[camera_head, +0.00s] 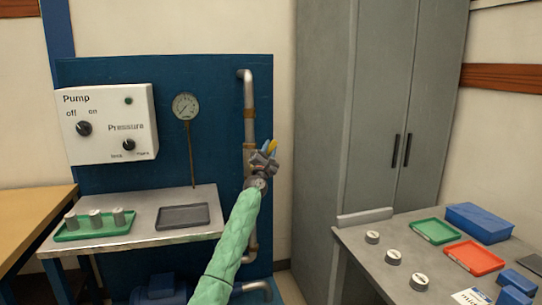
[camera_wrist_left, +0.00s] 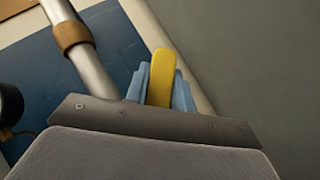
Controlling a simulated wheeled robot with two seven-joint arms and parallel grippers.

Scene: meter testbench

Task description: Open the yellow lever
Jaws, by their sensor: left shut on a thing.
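The yellow lever (camera_head: 272,146) is at the vertical metal pipe on the right side of the blue panel. Only its upper end shows in the head view, above my left gripper (camera_head: 265,158). In the left wrist view the yellow lever (camera_wrist_left: 162,78) stands up between the two blue fingers of my left gripper (camera_wrist_left: 159,88). The fingers are shut on it, one on each side. The lever's lower end and its joint to the pipe are hidden by the gripper body. My right gripper is in neither view.
The pipe (camera_head: 249,105) runs close left of the gripper. A pump control box (camera_head: 108,125) and a gauge (camera_head: 186,107) are on the panel (camera_head: 215,85). A metal bench (camera_head: 185,237) stands below. A grey cabinet (camera_head: 375,100) and a table with trays (camera_head: 360,240) are at right.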

